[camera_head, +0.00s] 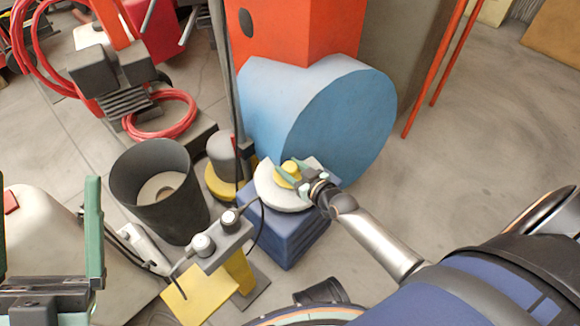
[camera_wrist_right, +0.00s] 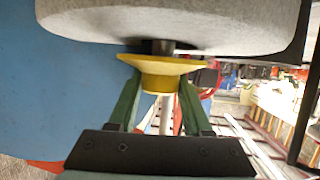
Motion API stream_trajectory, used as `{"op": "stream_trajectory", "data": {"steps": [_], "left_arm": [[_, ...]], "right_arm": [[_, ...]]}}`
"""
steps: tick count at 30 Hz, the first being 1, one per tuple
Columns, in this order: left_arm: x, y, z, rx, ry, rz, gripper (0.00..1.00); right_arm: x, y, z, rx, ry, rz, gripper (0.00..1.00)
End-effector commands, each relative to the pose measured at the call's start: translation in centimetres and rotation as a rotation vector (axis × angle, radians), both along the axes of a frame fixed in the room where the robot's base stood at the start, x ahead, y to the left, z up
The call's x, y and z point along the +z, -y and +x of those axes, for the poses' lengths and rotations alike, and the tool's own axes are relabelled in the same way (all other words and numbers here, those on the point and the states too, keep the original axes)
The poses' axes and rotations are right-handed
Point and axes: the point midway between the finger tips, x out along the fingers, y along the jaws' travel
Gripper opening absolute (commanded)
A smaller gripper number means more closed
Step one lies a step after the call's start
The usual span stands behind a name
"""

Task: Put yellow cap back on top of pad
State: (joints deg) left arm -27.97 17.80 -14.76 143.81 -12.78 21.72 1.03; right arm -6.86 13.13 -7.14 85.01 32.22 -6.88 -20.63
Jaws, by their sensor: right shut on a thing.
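The yellow cap (camera_head: 288,172) is at the pale round pad (camera_head: 278,199), which sits on a blue block. My right gripper (camera_head: 289,177) is shut on the cap, its green fingers on either side. In the right wrist view the cap (camera_wrist_right: 160,76) shows a wide flange and a narrower knob between the fingers of the right gripper (camera_wrist_right: 161,92). A short dark stem shows between the flange and the pad (camera_wrist_right: 175,22); I cannot tell whether the cap touches the stem. My left gripper (camera_head: 48,240) is open and empty at the left edge.
A large blue drum (camera_head: 330,110) stands right behind the pad. A dark bucket (camera_head: 160,190) and a grey post with a yellow base (camera_head: 225,180) stand left. A yellow stand with knobs (camera_head: 215,250) is in front. Open floor (camera_head: 470,140) lies to the right.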

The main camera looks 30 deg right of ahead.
Motion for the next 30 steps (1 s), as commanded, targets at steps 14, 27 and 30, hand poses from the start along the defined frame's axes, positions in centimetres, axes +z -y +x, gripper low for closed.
{"op": "stream_trajectory", "data": {"steps": [14,27,30], "left_arm": [[-0.7,0.0,0.0,0.0,-0.002,-0.002,0.93],[-0.9,0.0,0.0,0.001,-0.002,-0.008,0.93],[-0.9,0.0,0.0,0.001,-0.002,-0.008,0.93]], "right_arm": [[-0.8,0.0,0.0,0.0,0.001,0.0,0.0],[-1.2,0.0,0.0,0.0,0.001,0.0,0.62],[-1.2,0.0,0.0,0.0,0.0,0.0,0.62]]}}
